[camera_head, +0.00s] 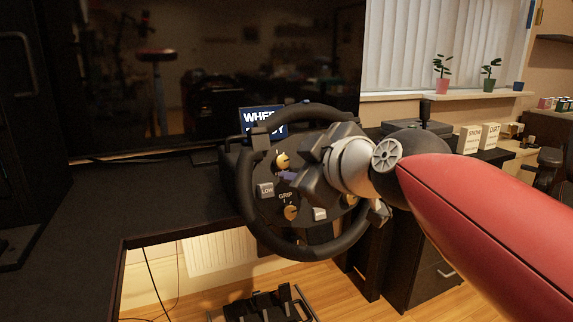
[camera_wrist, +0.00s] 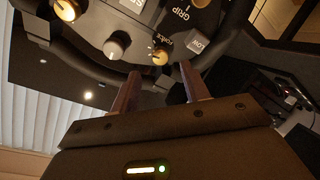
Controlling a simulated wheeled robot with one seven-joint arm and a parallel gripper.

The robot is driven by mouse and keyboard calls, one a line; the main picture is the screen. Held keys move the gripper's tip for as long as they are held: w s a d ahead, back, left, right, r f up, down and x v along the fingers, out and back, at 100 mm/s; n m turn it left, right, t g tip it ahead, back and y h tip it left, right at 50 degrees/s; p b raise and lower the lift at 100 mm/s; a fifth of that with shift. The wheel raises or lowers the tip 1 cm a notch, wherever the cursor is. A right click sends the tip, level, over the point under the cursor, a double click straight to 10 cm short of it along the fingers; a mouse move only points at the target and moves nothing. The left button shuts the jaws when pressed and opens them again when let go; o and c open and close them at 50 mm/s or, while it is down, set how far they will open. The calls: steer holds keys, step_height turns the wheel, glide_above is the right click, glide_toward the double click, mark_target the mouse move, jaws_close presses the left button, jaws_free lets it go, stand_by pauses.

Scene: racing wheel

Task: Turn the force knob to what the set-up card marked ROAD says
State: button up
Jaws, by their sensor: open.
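The force knob (camera_head: 283,160) is a small gold dial on the left of the black wheel's face (camera_head: 270,212). In the wrist view the same force knob (camera_wrist: 160,57) sits under a "FORCE" label, with white marks around it. My gripper (camera_wrist: 160,71) is open, its two fingers pointing at the knob, one tip on each side below it; I cannot tell whether they touch it. In the head view my gripper (camera_head: 292,177) covers the wheel's upper right. Two white cards stand at right, one reading DIRT (camera_head: 490,136), the other apparently SNOW (camera_head: 469,138). I see no ROAD card.
A grip knob (camera_head: 291,212) and a LOW button (camera_head: 266,190) lie close to the force knob. The dark wheel rim (camera_head: 248,205) surrounds them. A small screen (camera_head: 262,119) stands behind. The desk (camera_head: 130,200) at left is clear.

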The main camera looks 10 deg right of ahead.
mark_target(283, 162)
steer(key=x, duration=0.5)
steer(key=shift+w+a+f, duration=0.1)
steer(key=shift+w, duration=0.1)
steer(key=c, duration=1)
